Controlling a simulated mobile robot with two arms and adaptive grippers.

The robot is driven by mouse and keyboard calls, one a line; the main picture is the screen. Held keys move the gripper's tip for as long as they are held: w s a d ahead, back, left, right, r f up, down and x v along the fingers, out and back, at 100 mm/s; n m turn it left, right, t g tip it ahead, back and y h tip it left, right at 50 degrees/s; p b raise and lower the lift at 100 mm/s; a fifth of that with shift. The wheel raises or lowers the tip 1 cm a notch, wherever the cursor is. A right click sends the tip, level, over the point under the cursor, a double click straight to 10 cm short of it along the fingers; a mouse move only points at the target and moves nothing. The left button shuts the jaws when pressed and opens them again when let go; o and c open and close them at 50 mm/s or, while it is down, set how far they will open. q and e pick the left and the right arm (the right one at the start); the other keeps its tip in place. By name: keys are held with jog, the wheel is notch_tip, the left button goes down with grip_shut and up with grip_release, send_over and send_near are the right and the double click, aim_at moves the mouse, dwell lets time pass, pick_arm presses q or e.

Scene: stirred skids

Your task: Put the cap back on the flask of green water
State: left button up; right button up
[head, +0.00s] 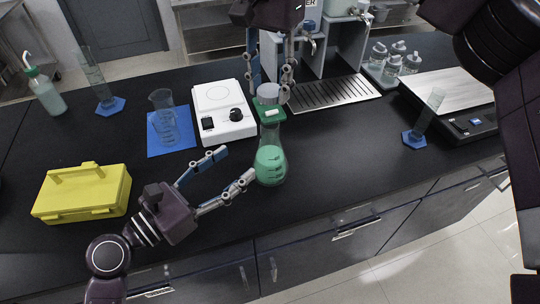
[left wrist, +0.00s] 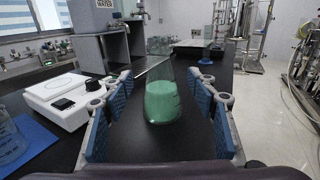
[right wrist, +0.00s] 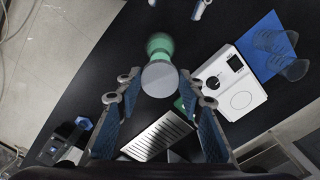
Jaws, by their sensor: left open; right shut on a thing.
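The flask of green water (head: 271,166) stands upright on the black bench; it also shows in the left wrist view (left wrist: 162,102). My right gripper (head: 270,88), pointing down from above, is shut on the cap, which shows as a round disc in the right wrist view (right wrist: 160,79). My left gripper (head: 239,163) is open, its fingertips just left of the flask body and pointing at it.
A white stirrer plate (head: 222,112) stands behind left of the flask. A beaker (head: 164,122) stands on a blue mat. A yellow case (head: 82,192) lies at the left. A metal drip grate (head: 333,92) is behind. Bench right of the flask is clear up to a cylinder (head: 428,112).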

aim_at(263, 143)
pick_arm(q)
jog(key=x, duration=1.1)
jog(key=shift+w+d, duration=0.25)
jog(key=shift+w, duration=0.05)
jog(key=shift+f, duration=0.1)
jog(key=shift+c, duration=0.4)
grip_shut()
